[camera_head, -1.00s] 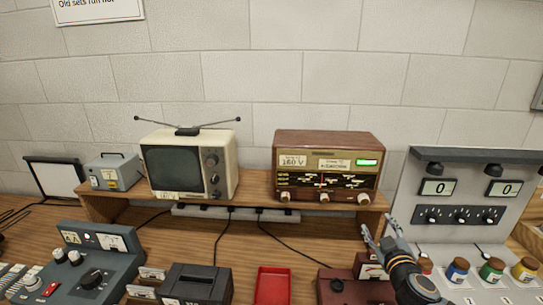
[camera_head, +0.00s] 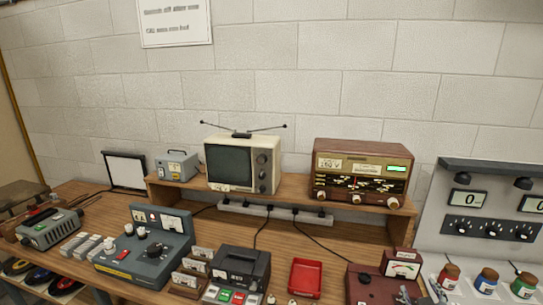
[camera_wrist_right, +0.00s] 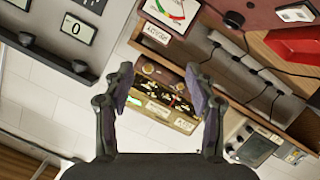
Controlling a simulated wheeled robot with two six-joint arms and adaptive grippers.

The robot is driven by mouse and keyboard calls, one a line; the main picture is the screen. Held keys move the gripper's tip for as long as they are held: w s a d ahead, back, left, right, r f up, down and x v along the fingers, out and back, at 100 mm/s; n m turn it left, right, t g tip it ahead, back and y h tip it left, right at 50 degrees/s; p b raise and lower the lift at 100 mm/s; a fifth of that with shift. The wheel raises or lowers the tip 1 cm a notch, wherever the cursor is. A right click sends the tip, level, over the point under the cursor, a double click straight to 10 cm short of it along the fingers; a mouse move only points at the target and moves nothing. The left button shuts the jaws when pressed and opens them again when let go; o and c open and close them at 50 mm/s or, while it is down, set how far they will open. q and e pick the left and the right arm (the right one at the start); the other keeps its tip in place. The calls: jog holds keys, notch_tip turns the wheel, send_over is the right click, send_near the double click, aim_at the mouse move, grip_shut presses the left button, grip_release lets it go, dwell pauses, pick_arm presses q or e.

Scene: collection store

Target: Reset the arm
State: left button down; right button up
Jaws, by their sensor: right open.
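My right gripper (camera_head: 424,294) shows at the bottom right of the head view, low in front of the meter box. In the right wrist view my right gripper (camera_wrist_right: 160,92) has its two fingers wide apart with nothing between them. Past the fingers, and apart from them, is the brown wooden radio (camera_head: 361,172), which stands on the shelf. My left gripper is not in view.
A cream television (camera_head: 243,163) stands left of the radio on the wooden shelf (camera_head: 290,203). A red tray (camera_head: 305,278), a dark red meter box (camera_head: 366,287) and a grey control console (camera_head: 143,250) crowd the bench. Several jars (camera_head: 487,281) stand at right.

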jog(key=s+a+f+m+g+y, duration=0.1)
jog(key=s+a+f+g+y, duration=0.1)
jog(key=s+a+f+g, duration=0.6)
jog(key=s+a+f+g+y, duration=0.2)
jog(key=s+a+f, duration=0.35)
jog(key=s, duration=0.65)
notch_tip(320, 180, down, 25)
jog(key=s+d+g+b, duration=0.1)
jog(key=s+d+b, duration=0.1)
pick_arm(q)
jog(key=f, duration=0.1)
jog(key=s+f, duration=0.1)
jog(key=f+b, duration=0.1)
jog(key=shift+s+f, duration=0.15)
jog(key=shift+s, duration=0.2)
pick_arm(e)
jog(key=s+d+f+g, duration=0.1)
jog(key=s+f, duration=1.8)
jog(key=f, duration=0.1)
jog(key=shift+s+d+f, duration=0.15)
jog(key=shift+s+f, duration=0.05)
jog(key=shift+s, duration=0.05)
